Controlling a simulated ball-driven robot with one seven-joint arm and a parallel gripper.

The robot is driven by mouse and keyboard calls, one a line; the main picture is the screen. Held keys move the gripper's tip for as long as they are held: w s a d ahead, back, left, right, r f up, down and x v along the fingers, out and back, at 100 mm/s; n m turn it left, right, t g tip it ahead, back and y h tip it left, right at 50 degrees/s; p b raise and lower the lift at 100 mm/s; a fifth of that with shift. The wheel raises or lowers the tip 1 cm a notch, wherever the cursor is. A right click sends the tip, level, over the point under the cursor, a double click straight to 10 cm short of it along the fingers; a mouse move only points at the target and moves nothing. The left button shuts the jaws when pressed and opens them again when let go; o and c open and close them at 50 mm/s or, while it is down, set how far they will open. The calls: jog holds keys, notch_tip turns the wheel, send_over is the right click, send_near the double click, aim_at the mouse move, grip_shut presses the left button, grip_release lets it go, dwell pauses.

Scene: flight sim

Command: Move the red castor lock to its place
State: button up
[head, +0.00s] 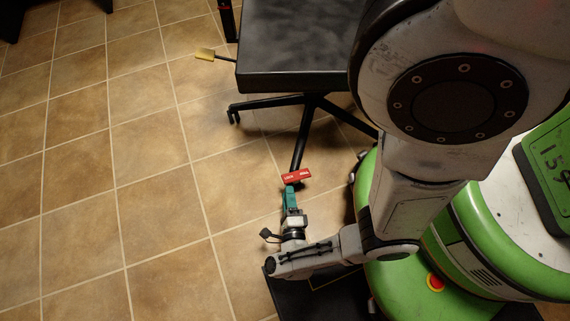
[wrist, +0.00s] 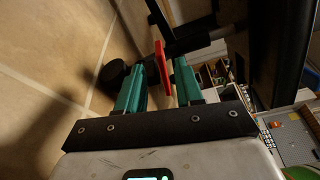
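The red castor lock (head: 296,177), a small flat piece with white lettering, sits at the floor end of one leg of the black chair (head: 300,150). My gripper (head: 291,187) reaches up from below with its teal fingers right at the lock. In the wrist view the lock (wrist: 163,70) shows edge-on between the two teal fingertips of my gripper (wrist: 159,68), with gaps beside it. The fingers stand apart, so the gripper looks open around it. Dark round castor wheels (wrist: 112,74) show behind the fingers. Whether the lock touches the castor is unclear.
The chair's black seat (head: 295,50) overhangs the leg base, and a yellow-ended lever (head: 205,54) sticks out at its left. Tiled floor (head: 150,150) is clear to the left. A dark flat object (head: 290,295) lies under my arm. Shelves (wrist: 215,75) show right in the wrist view.

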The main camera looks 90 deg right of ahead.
aim_at(296, 176)
jog(key=d, duration=0.8)
jog(key=shift+w+d+f+b, duration=0.2)
jog(key=shift+w+d+b, duration=0.05)
jog(key=shift+w+b, duration=0.15)
grip_shut()
